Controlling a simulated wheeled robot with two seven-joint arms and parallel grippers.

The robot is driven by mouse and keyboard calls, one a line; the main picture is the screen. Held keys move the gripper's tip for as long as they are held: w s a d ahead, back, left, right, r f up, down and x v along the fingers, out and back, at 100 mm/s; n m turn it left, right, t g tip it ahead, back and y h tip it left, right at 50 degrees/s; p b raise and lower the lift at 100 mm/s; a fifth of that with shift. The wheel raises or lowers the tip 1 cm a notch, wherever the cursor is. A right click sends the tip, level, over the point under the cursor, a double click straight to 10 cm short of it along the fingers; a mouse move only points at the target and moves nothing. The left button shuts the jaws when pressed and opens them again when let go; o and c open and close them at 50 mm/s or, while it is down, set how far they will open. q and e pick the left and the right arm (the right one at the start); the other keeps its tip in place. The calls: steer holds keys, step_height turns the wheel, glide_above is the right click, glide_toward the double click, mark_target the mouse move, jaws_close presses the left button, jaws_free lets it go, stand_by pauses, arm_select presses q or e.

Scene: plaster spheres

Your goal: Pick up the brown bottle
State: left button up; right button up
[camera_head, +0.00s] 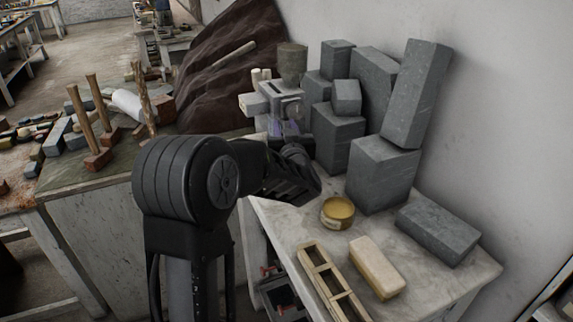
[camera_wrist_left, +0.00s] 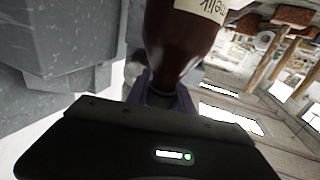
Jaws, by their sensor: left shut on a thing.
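The brown bottle (camera_wrist_left: 182,42) has a pale label with dark lettering, cut off at the top of the left wrist view. It narrows to a neck toward my left gripper (camera_wrist_left: 163,92). The purple-grey fingers are shut around this narrow end. In the head view my left gripper (camera_head: 284,128) is at the back left of the light stone-topped table (camera_head: 275,218), beside the grey blocks. I cannot clearly make out the bottle there. My right gripper is not in view.
Several grey stone blocks (camera_head: 382,172) stand stacked against the wall, close to the right of my left gripper. A yellow round tin (camera_head: 338,212), a cream block (camera_head: 377,267) and a wooden frame (camera_head: 327,280) lie nearer. Wooden mallets (camera_head: 88,130) stand on the left bench.

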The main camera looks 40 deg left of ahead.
arm_select(q)
jaws_close()
stand_by(0.8)
